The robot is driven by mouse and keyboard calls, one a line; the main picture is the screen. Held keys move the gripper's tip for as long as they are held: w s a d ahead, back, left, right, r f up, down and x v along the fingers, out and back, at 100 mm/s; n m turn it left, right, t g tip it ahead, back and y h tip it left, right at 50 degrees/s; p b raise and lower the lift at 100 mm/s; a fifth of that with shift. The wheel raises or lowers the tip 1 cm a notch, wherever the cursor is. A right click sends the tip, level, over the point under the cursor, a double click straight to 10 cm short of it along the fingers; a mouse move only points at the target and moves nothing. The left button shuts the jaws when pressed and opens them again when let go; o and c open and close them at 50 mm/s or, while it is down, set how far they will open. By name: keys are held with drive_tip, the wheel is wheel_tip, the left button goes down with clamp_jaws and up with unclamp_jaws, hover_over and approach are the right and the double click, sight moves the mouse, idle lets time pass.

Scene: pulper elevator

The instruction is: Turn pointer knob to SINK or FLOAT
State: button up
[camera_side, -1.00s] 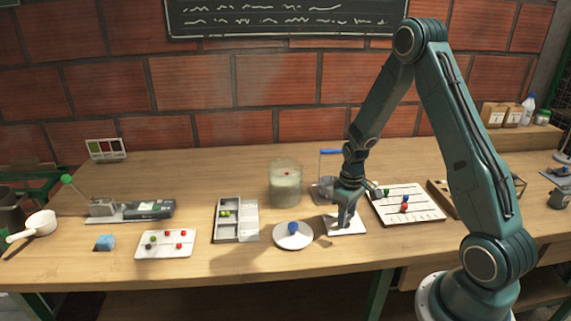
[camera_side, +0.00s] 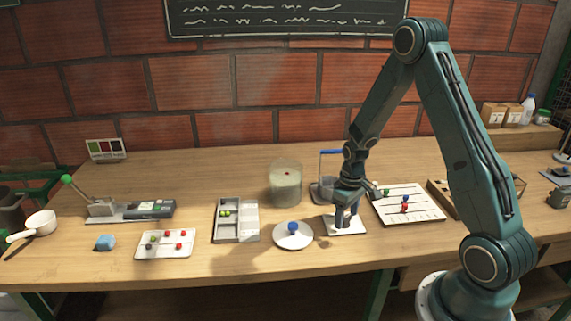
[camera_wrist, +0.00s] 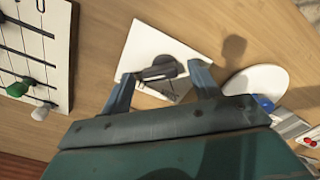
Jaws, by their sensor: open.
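The pointer knob (camera_wrist: 162,69) is dark grey, with a round body and a bar-like pointer that reaches left in the wrist view. It sits on a white square plate (camera_wrist: 150,38), which also shows in the side view (camera_side: 357,229). My gripper (camera_wrist: 161,86) is open over the plate, one finger on each side of the knob. I cannot tell whether either finger touches it. In the side view my gripper (camera_side: 347,223) is low over the plate and hides the knob. Small dark marks show on the plate below the knob, but I cannot read SINK or FLOAT.
A white round disc with a blue knob (camera_side: 292,228) stands just left of the plate. A white slider board (camera_side: 425,213) with coloured handles lies to the right. A jar (camera_side: 285,185) and a wire-handled container (camera_side: 323,188) stand behind. Bare wood lies in front.

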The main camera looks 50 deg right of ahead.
sight(346, 219)
drive_tip(key=shift+r, duration=0.1)
wheel_tip(346, 219, up, 14)
idle(0.8)
drive_tip(key=s+a+r+t, duration=0.3)
drive_tip(key=s+a+r, duration=0.3)
drive_tip(key=a+r, duration=0.55)
drive_tip(key=s+a+r+n+t, duration=0.1)
drive_tip(key=s+a+r+t, duration=0.1)
drive_tip(key=s+a, duration=0.4)
drive_tip(key=s+r, duration=0.1)
drive_tip(key=s, duration=0.3)
drive_tip(key=shift+a+r+t, duration=0.3)
drive_tip(key=shift+a+r, duration=0.1)
